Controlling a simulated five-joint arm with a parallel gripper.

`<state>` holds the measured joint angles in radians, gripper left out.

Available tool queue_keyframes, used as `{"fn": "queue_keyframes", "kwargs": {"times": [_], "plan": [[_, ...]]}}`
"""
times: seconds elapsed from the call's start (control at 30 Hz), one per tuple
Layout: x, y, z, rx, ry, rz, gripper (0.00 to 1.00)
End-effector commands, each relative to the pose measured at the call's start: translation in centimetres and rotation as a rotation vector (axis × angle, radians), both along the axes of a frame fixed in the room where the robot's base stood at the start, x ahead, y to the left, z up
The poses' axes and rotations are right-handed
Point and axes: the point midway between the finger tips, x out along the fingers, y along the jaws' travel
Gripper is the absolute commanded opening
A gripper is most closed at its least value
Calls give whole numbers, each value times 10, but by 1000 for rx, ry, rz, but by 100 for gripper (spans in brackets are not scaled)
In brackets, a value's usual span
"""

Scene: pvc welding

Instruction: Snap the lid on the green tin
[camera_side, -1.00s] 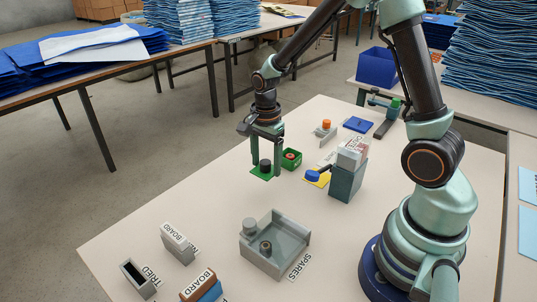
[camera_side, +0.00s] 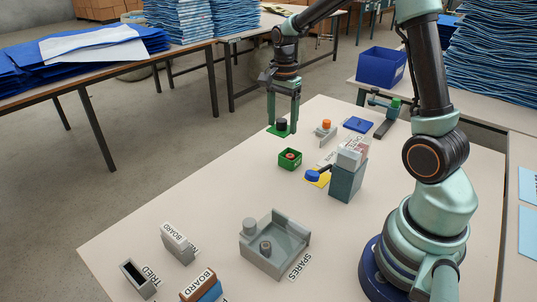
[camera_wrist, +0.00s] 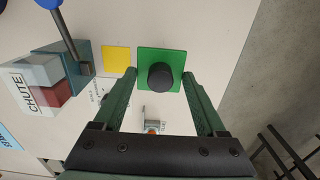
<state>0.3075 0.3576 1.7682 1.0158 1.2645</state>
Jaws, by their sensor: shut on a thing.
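My gripper (camera_side: 283,128) is shut on the green lid (camera_side: 275,131), a flat square plate with a black round knob (camera_side: 282,123). It holds the lid above the far part of the table. The green tin (camera_side: 290,159) stands open on the table in the side view, with a reddish-orange round thing inside. The lid is apart from the tin and farther back. In the wrist view my gripper (camera_wrist: 160,75) has a finger at either side of the green lid (camera_wrist: 145,60), with the black knob (camera_wrist: 160,77) between them. I cannot make out the tin there.
A grey chute tower (camera_side: 346,182) with a blue-ended lever (camera_side: 312,175) over a yellow square (camera_side: 323,180) stands right of the tin. An orange button stand (camera_side: 326,128) and blue plate (camera_side: 357,124) lie behind. The grey spares tray (camera_side: 288,243) is in front. Table left of the tin is clear.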

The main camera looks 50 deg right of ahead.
Motion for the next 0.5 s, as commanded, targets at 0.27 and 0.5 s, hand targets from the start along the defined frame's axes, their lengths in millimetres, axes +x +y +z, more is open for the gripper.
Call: {"fn": "queue_keyframes", "kwargs": {"times": [0.27, 0.5], "plan": [[-2, -45, -31, 0, -1, -1, 21], [-3, -47, -45, 0, 0, 1, 21]]}}
